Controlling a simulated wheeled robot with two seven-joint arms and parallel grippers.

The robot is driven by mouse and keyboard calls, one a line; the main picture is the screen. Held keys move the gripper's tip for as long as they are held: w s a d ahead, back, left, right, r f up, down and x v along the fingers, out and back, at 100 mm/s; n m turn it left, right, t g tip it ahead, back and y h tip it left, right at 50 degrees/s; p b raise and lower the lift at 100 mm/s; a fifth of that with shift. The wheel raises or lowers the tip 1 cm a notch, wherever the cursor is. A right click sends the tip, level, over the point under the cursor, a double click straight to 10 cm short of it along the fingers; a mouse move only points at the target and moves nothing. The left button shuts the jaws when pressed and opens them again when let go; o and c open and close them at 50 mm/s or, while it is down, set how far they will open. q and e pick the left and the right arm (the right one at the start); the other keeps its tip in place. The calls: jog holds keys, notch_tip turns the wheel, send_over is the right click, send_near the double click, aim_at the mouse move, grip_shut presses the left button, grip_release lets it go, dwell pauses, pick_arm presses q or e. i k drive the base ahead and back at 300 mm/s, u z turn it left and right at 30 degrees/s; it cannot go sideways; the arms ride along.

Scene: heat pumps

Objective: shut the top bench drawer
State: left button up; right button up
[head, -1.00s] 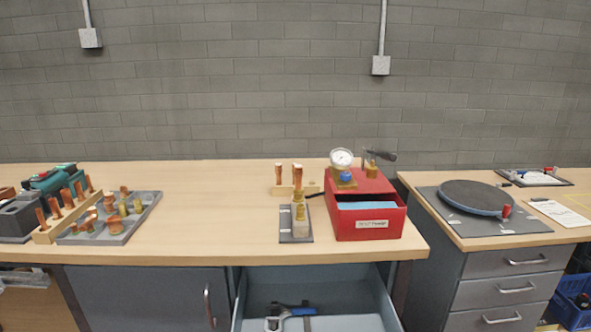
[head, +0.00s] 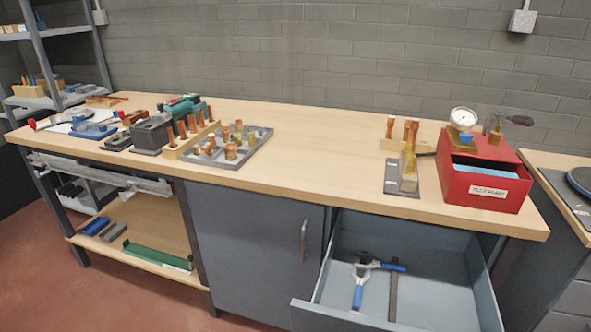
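The top bench drawer (head: 420,262) is pulled out from under the right part of the wooden bench (head: 330,172). Its grey front panel (head: 350,318) shows at the bottom of the head view, partly cut off by the frame edge. A blue-handled tool (head: 358,290) and a dark bar-like tool (head: 393,292) lie inside on the drawer floor. The drawer's handle is not visible. Neither of my grippers is in view.
A grey cupboard door (head: 250,250) with a vertical handle is left of the drawer. A red box (head: 487,185) with a gauge, and copper fittings on a grey tray (head: 250,145), stand on the bench. Another drawer unit (head: 575,290) is at the right. Red floor shows at lower left.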

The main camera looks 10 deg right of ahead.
aim_at(445, 286)
jog(key=k, duration=0.5)
jog(key=z, duration=0.45)
jog(key=i, duration=0.3)
jog(key=z, duration=0.6)
